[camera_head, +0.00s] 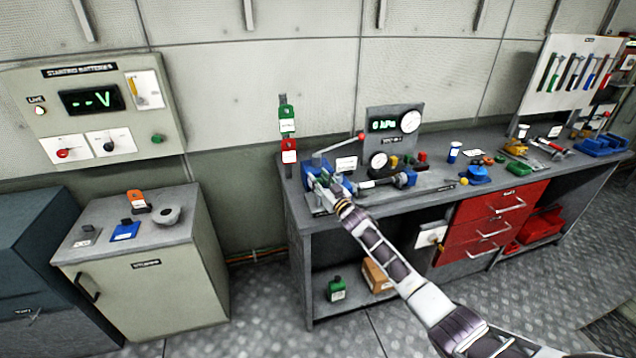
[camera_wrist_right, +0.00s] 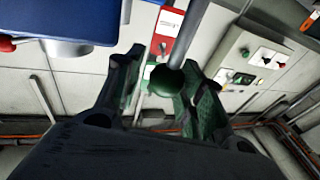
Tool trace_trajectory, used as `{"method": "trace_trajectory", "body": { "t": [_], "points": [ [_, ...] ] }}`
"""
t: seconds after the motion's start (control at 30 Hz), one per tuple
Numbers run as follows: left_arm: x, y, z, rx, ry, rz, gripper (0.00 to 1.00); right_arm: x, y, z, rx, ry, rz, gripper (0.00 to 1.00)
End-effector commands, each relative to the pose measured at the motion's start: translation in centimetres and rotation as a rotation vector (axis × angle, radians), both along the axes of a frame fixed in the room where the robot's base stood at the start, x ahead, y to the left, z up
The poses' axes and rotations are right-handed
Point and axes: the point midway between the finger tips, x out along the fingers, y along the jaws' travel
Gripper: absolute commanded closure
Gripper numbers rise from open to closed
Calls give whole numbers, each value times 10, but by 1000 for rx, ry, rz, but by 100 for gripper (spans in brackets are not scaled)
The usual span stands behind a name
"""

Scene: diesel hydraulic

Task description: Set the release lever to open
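A lever with a grey rod and a dark green ball knob (camera_wrist_right: 167,80) shows in the right wrist view, its knob between my fingers. I cannot read whether it is the release lever. My right gripper (camera_wrist_right: 163,98) is open, with its two fingers apart on either side of the knob; contact is unclear. In the head view my right gripper (camera_head: 328,190) is at the blue pump unit (camera_head: 316,172) on the bench's left end and hides part of it. A lever with a red knob (camera_head: 361,136) rises from the pump. My left gripper is not in view.
Red and green tags (camera_head: 288,145) hang at the wall behind the pump. A cabinet (camera_head: 165,290) stands left, with open floor between. Small tools crowd the bench's right part.

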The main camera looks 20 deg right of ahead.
Motion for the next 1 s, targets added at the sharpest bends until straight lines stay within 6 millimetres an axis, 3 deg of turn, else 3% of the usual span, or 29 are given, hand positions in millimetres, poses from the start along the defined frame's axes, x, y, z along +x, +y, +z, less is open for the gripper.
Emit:
{"method": "trace_trajectory", "body": {
  "t": [0.57, 1.0],
  "points": [
    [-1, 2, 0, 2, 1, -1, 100, -5, 1, -7, -2, 9, 2, 49],
    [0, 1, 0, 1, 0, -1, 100, -33, -7, -12, -2, 10, 3, 49]
  ]
}}
